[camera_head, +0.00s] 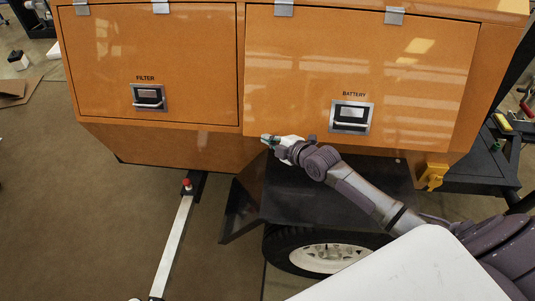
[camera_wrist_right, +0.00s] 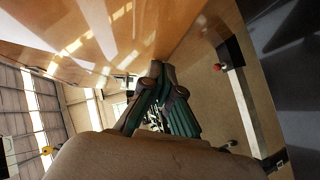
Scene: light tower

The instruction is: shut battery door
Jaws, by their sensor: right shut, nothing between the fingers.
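The battery door (camera_head: 400,75) is the orange right-hand panel, labelled BATTERY, with hinges along its top edge. It hangs down over its opening; its lower edge seems to stand slightly out, and I cannot tell whether it is latched. Its latch handle (camera_head: 352,117) is low in the middle. My right gripper (camera_head: 267,139) is shut and empty, just below the door's lower left corner, pointing left. In the right wrist view its fingers (camera_wrist_right: 158,70) meet at the tips, beside an orange panel surface (camera_wrist_right: 90,35). My left gripper is out of view.
The filter door (camera_head: 150,60) with its own latch (camera_head: 148,97) is on the left and looks closed. A dark fender (camera_head: 310,195) and a wheel (camera_head: 328,255) are below my right arm. A white outrigger bar (camera_head: 172,245) extends over open floor.

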